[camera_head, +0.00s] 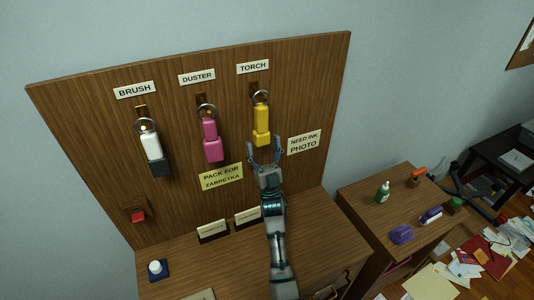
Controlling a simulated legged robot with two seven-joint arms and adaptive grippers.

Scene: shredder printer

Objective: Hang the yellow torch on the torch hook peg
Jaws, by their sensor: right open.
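The yellow torch (261,126) hangs upright against the wooden board by the ring at its top, below the TORCH label (253,67). The torch hook peg (254,89) shows as a small dark mount just above the ring, and the ring appears to be around it. My right gripper (264,147) is open just below the torch, its fingers spread on either side of the torch's lower end. Whether a finger touches the torch cannot be told. My left gripper is out of view.
A white and black brush (153,147) and a pink duster (212,142) hang left of the torch. Small cards (213,231) stand on the desk below. A side cabinet (372,203) at right carries a green bottle (383,191) and several small items.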

